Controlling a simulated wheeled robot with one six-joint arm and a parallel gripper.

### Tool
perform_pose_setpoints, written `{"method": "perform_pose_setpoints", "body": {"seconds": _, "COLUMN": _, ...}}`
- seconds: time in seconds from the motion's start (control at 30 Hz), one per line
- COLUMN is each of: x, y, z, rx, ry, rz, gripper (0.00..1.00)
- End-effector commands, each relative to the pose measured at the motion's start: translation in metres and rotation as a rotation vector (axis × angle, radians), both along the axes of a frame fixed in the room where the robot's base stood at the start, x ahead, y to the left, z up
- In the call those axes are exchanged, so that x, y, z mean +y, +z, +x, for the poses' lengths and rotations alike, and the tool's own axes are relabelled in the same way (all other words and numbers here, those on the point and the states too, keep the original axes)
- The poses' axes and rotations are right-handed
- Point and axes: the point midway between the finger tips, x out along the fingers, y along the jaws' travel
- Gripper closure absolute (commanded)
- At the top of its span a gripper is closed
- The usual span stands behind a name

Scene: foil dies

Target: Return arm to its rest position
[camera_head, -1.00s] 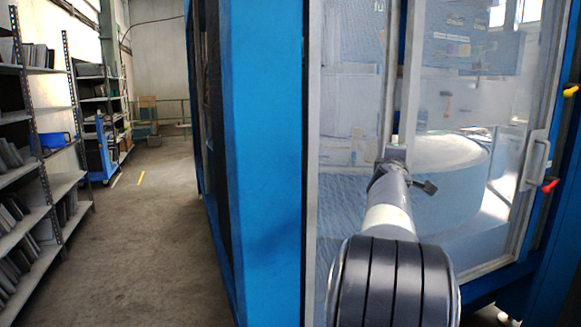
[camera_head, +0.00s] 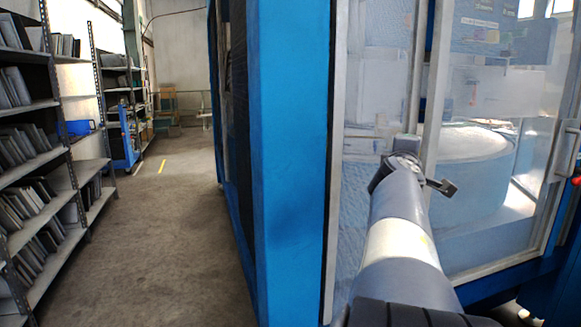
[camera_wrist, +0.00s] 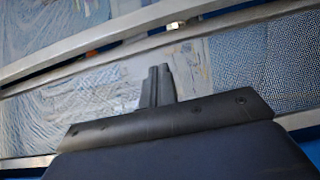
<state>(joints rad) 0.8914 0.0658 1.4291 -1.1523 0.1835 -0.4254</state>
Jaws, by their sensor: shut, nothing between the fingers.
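My gripper (camera_wrist: 158,72) shows in the wrist view as two dark fingers side by side, shut with nothing between them. Beyond the fingertips are grey metal frame bars (camera_wrist: 110,42) and blue-grey panes; I cannot tell the exact gap. In the head view my arm rises from the bottom right, in front of the machine's glazed door (camera_head: 480,245). The small dark parts at the arm's far end are seen against the glass, and the fingers are hard to make out there.
The blue machine's corner post (camera_head: 290,160) stands left of my arm. A door handle (camera_head: 566,150) is at the right. Metal shelves (camera_head: 75,165) with dark plates line the far left. The floor aisle (camera_head: 165,220) between shelves and machine is clear.

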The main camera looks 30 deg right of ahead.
Motion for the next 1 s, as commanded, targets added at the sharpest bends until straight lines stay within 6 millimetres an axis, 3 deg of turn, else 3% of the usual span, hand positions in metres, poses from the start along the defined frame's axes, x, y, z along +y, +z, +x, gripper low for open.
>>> {"method": "perform_pose_setpoints", "body": {"seconds": 0.37, "x": -0.007, "y": 0.001, "z": 0.004, "rx": 0.001, "ry": 0.000, "rz": 0.000, "gripper": 1.00}}
{"method": "perform_pose_setpoints", "body": {"seconds": 1.0, "x": -0.089, "y": 0.002, "z": 0.047, "rx": 0.001, "ry": -0.002, "rz": 0.000, "gripper": 1.00}}
